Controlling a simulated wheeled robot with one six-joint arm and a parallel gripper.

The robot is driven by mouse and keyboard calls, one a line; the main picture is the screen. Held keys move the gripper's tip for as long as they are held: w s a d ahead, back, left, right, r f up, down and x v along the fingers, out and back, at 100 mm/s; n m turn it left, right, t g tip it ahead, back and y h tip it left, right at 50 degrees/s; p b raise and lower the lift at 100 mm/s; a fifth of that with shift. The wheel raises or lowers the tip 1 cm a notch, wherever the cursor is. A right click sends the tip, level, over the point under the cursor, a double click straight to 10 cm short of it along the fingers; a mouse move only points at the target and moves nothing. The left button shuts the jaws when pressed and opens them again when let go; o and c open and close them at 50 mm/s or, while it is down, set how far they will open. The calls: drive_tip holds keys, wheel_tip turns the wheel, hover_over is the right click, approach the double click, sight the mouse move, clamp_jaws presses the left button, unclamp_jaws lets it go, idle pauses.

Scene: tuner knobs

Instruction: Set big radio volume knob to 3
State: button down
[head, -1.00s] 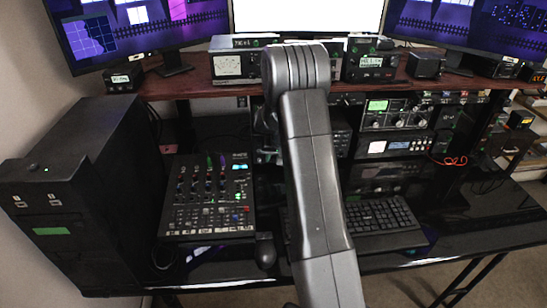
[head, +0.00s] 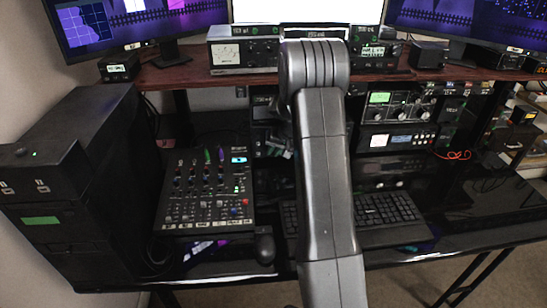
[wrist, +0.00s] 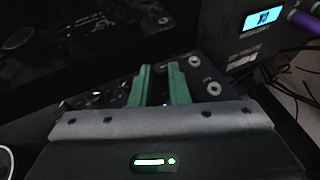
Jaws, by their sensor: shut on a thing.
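My gripper (wrist: 160,80) shows in the wrist view with its two green fingers close together, a narrow gap between them, against a dark panel (wrist: 206,73). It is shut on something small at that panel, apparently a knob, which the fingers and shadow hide. Small round controls (wrist: 214,88) sit on the panel just right of the fingers. I cannot read any volume marks or the knob's setting. In the head view my arm hides the gripper and the equipment behind it, so I cannot tell which radio it touches there.
A mixer (head: 205,190) and a keyboard (head: 380,212) lie on the black desk, with a mouse (head: 264,246) between them. A radio (head: 400,103) and a white-faced unit (head: 397,138) stand right of my arm. A black tower (head: 70,180) stands at left.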

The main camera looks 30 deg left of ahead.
drive_tip(key=shift+d+y+b, duration=0.1)
drive_tip(key=shift+y+b, duration=0.2)
drive_tip(key=shift+b, duration=0.05)
drive_tip(key=c, duration=1.7)
unclamp_jaws()
drive_tip(key=v, duration=1.3)
drive_tip(key=shift+w+d+r, duration=0.1)
drive_tip(key=shift+d+r, duration=0.1)
drive_tip(key=shift+r, duration=0.1)
